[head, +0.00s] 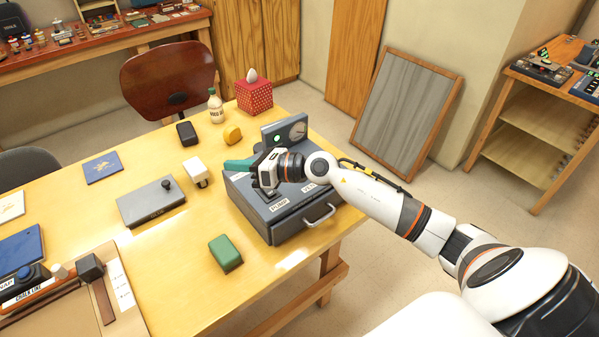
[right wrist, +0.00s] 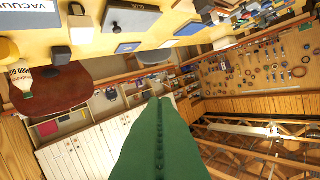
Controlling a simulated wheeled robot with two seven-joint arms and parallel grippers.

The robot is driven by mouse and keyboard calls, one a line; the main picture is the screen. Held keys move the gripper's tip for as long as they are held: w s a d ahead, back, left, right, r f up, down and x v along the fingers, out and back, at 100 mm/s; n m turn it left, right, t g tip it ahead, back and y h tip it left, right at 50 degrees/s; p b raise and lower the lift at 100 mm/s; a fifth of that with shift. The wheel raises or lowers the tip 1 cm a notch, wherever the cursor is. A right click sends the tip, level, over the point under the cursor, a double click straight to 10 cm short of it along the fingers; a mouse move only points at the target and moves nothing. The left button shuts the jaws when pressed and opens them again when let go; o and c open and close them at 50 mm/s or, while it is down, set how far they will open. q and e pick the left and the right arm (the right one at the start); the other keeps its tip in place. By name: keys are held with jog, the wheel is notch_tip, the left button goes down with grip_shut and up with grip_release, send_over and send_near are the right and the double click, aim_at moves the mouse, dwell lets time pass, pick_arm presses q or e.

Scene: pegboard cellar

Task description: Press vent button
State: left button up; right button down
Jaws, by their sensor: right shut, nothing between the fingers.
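A dark grey machine (head: 262,226) with a front handle stands at the right end of the yellow table. Its top carries labels that seem to read PUMP and VENT (head: 309,188), and an upright gauge panel (head: 290,128) rises at its back. My right gripper (head: 226,165) is over the machine's top, its green fingers together and empty, pointing left. In the right wrist view the shut green fingers (right wrist: 158,100) hold nothing. The gripper and wrist cover part of the machine's top, and I cannot make out the vent button. My left gripper is not in view.
A white block (head: 196,172), a grey box with a black knob (head: 150,203) and a green block (head: 225,254) lie left of the machine. A bottle (head: 215,106) and a red dotted box (head: 254,98) stand behind. Bare table lies around the green block.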

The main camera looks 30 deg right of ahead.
jog(key=w+d+f+n+g+h, duration=0.1)
jog(key=d+n+g+h, duration=0.3)
jog(key=d+h, duration=0.5)
jog(key=d+n, duration=0.2)
jog(key=d, duration=0.7)
jog(key=shift+w+d+n, duration=0.2)
jog(key=shift+w+n, duration=0.2)
jog(key=shift+f, duration=0.15)
notch_tip(320, 180, down, 8)
jog(key=b, duration=0.4)
jog(key=shift+f+b, duration=0.15)
jog(key=shift+b, duration=0.15)
jog(key=shift+f, duration=0.25)
jog(key=shift+f+b, duration=0.4)
jog(key=shift+b, duration=0.3)
